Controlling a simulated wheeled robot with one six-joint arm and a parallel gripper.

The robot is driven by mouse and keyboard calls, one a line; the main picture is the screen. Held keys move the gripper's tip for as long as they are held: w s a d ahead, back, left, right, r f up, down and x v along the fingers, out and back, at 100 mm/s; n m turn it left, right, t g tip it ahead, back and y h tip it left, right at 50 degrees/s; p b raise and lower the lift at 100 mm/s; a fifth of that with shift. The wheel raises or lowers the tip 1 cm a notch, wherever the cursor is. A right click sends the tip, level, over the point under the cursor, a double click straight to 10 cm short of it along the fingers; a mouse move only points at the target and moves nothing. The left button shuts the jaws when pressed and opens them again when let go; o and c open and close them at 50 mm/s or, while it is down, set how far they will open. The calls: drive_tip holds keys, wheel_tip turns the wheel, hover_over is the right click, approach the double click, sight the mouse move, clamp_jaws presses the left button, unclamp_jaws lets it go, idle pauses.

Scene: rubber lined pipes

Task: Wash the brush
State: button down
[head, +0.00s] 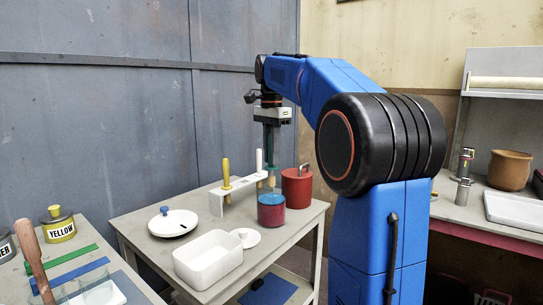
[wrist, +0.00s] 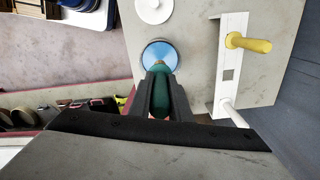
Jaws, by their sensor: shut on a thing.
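My gripper (head: 271,150) points straight down over the cart, shut on a brush with a green handle (wrist: 161,92). Directly below it is a dark red jar (head: 271,213) with blue at its top. In the wrist view the jar's round blue top (wrist: 157,53) lies just beyond the green handle, which overlaps its near edge. The lower end of the brush is just above or in the jar; I cannot tell which. A white rack (head: 217,204) behind the jar holds a yellow-handled brush (head: 226,177) and a white-handled tool (head: 259,162).
A red pot (head: 297,188) stands close right of the jar. A small white lid (head: 247,239), a white tub (head: 208,262) and a white lid with a blue knob (head: 172,224) are in front and left. A yellow paint can (head: 59,226) stands on the left table.

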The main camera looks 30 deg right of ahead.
sight(271, 167)
drive_tip(key=shift+r, duration=2.4)
